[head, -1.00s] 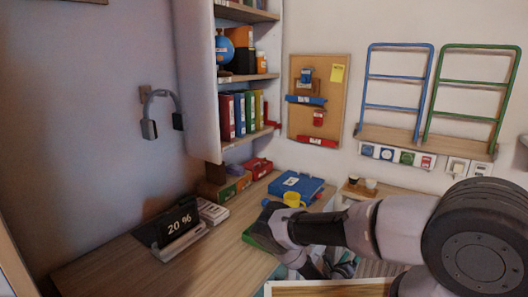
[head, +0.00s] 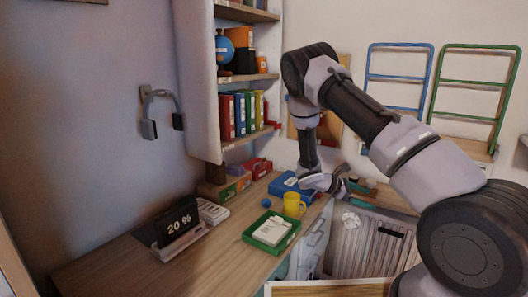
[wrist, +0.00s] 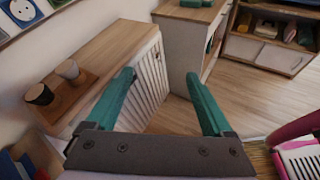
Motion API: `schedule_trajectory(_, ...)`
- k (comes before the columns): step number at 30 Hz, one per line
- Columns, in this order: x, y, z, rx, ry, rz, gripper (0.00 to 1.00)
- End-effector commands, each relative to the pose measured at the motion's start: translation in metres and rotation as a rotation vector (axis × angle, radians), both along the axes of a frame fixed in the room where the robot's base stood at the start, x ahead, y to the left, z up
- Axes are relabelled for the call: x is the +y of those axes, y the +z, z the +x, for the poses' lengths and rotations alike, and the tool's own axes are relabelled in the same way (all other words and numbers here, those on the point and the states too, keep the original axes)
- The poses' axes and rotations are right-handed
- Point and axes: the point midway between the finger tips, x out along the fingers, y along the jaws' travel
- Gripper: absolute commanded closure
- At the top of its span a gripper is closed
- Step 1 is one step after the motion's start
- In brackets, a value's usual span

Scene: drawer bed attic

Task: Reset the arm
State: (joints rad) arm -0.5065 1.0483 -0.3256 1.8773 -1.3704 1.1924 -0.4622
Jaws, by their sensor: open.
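My arm is raised and bent over the right side of the desk (head: 140,268). My gripper (head: 352,188) hangs in the air past the desk's right end, in front of the blue box (head: 284,184). In the wrist view my gripper (wrist: 160,78) shows two teal fingers spread wide apart, with nothing between them. Beyond them are a slatted white panel (wrist: 147,88) and the wooden floor (wrist: 172,118).
Two cups (wrist: 67,69) stand on a wooden tray at left in the wrist view.

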Motion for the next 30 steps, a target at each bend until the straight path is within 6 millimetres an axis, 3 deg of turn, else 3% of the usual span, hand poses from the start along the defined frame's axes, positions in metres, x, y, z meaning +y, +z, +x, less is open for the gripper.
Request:
schedule_trajectory(3,0.003,0.044,-0.013,-0.127,-0.146,0.131,0.14)
schedule_trajectory(12,0.020,0.141,-0.058,-0.426,-0.489,0.448,0.14)
schedule_trajectory(30,0.072,0.314,-0.174,-0.973,-1.058,1.077,0.14)
